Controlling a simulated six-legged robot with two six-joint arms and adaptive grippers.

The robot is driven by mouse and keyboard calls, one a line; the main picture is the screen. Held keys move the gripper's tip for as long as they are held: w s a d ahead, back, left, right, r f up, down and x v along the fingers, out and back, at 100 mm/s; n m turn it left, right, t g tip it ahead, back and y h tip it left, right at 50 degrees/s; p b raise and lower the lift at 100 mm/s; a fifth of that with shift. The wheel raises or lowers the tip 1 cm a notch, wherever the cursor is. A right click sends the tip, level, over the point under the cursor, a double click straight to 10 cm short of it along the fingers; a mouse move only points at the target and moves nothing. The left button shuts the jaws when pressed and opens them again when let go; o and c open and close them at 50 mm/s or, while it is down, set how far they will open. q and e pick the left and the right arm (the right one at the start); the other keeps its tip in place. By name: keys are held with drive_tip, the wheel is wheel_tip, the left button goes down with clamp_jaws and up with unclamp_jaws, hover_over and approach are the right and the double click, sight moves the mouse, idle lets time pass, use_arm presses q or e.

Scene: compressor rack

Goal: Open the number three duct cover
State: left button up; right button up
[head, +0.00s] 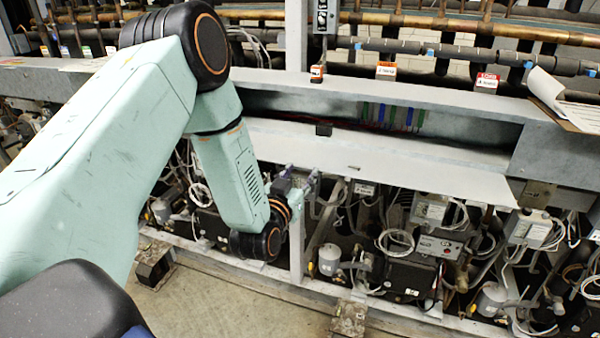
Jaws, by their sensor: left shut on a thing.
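The duct cover (420,168) is a long light-grey panel. It hangs tilted outward below the long grey duct, whose dark inside (350,107) shows above it with green and blue wires. My left gripper (309,181) is at the cover's lower front edge, left of its middle, and is shut on it. The gripper is small in view, and my arm hides the cover's left part. My right gripper is not in view.
Orange (386,70) and red (487,82) tags stand on the ledge above. A clipboard with papers (575,110) is at the right. Compressors, control boxes (440,247) and loose cables crowd the rack below. Bare floor (225,310) lies in front.

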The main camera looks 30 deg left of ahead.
sight(301, 160)
use_arm(q)
drive_tip(key=shift+w+r, duration=0.3)
drive_tip(key=shift+r, duration=0.2)
clamp_jaws()
drive_tip(key=shift+a, duration=0.1)
wheel_tip(301, 160, up, 2)
drive_tip(key=shift+w+r+p, duration=0.15)
drive_tip(key=shift+r+p, duration=0.05)
drive_tip(key=shift+p, duration=0.85)
